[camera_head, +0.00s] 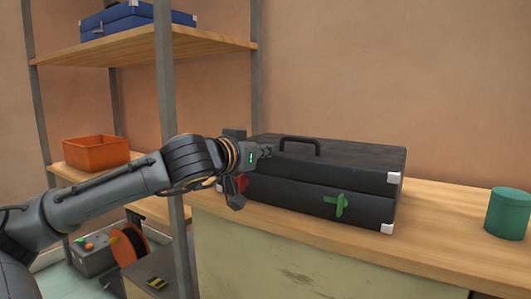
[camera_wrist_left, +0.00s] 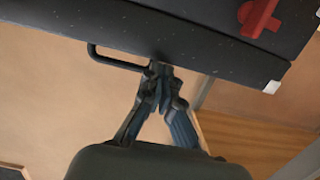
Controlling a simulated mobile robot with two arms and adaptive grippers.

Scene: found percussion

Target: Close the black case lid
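The black case (camera_head: 300,206) lies on the wooden counter, with its lid (camera_head: 355,160) down over the base and a dark seam between them. A black handle (camera_head: 300,140) stands on top of the lid. A green latch (camera_head: 340,204) and a red latch (camera_head: 241,183) are on the front. My left gripper (camera_head: 266,151) is at the left part of the lid, beside the handle's near end. In the left wrist view, its fingertips (camera_wrist_left: 159,72) are together against the lid edge by the handle (camera_wrist_left: 118,60); I cannot tell whether they touch the handle. My right gripper is out of view.
A green canister (camera_head: 508,213) stands on the counter (camera_head: 440,240) at the right. A metal shelf post (camera_head: 165,90) rises close behind my left arm. An orange bin (camera_head: 96,152) and a blue case (camera_head: 135,18) are on the shelves. The counter between case and canister is clear.

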